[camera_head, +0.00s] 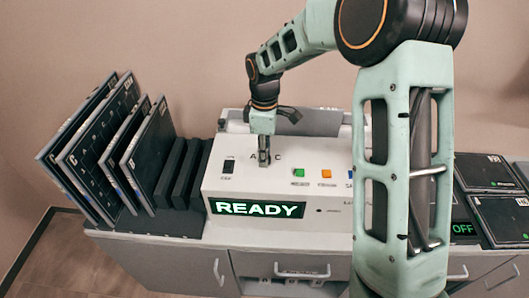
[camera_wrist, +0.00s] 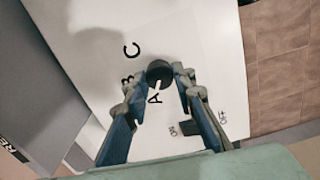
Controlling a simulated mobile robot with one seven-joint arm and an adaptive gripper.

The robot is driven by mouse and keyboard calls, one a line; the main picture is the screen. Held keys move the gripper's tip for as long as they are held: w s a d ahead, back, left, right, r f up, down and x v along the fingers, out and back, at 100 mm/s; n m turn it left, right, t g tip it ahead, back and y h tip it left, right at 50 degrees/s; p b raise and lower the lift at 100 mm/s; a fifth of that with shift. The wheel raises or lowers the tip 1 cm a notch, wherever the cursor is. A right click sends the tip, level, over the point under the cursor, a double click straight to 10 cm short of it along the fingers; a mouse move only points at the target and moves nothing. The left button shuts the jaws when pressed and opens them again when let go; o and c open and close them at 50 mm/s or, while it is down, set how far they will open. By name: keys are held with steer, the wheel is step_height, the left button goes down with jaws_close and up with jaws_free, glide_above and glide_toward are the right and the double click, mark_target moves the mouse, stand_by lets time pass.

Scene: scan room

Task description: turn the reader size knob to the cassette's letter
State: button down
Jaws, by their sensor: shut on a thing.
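The size knob (camera_wrist: 158,71) is a dark round knob on the white reader (camera_head: 217,178). Black letters A (camera_wrist: 154,97), B (camera_wrist: 128,80) and C (camera_wrist: 132,49) are set around it. My gripper (camera_wrist: 159,77) has its fingers on both sides of the knob and is shut on it. A short dark mark lies between the knob and A; I cannot tell for sure if it is the pointer. In the head view my gripper (camera_head: 264,158) points down at the reader's top and hides the knob.
The reader's display (camera_head: 257,208) reads READY. A black switch (camera_head: 228,167) lies left of the knob; green (camera_head: 299,173) and orange (camera_head: 326,174) buttons lie right. Flat dark panels (camera_head: 486,171) and an OFF display (camera_head: 463,229) are at far right. My arm hides the reader's right end.

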steer(key=shift+n, duration=0.3)
steer(key=c, duration=1.6)
jaws_free()
steer(key=shift+r, duration=0.1)
step_height(320, 180, up, 12)
